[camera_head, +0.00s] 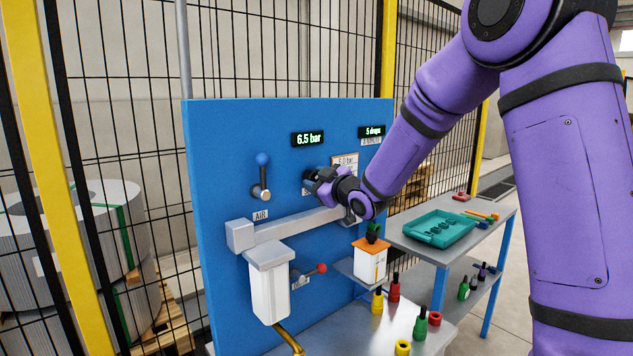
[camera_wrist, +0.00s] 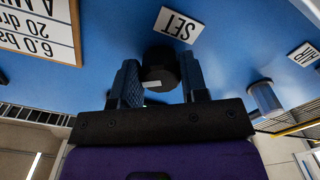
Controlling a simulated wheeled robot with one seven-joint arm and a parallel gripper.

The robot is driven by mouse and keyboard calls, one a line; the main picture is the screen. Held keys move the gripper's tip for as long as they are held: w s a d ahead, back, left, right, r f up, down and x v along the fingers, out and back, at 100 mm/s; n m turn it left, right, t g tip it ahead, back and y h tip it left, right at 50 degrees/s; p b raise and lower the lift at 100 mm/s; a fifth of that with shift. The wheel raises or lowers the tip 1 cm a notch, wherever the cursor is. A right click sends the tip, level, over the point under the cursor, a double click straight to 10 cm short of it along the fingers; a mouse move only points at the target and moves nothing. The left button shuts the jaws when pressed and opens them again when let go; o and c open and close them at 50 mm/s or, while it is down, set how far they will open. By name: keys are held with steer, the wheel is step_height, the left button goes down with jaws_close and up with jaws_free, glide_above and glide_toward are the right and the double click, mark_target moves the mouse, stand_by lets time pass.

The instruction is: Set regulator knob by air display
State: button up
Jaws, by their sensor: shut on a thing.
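The air display (camera_head: 308,139) on the blue panel reads 6.5 bar in green digits. The black regulator knob (camera_wrist: 160,72), with a small white mark on its face, sits between the two fingers of my gripper (camera_wrist: 159,82), which is shut on it. In the head view my gripper (camera_head: 318,181) reaches the panel below the display and hides most of the knob. A SET label (camera_wrist: 175,25) is beside the knob. A notice (camera_wrist: 38,28), upside down in the wrist view and partly cut off, shows "6.0 ba" and "20 dr".
A second display (camera_head: 371,132) reads 5 drops. A white-bodied unit (camera_head: 268,285) hangs below the pipe. Bottles stand on the bench; a teal tray (camera_head: 438,229) is at right.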

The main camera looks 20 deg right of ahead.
steer(key=shift+n, duration=0.7)
steer(key=o, duration=0.9)
steer(key=v, duration=1.1)
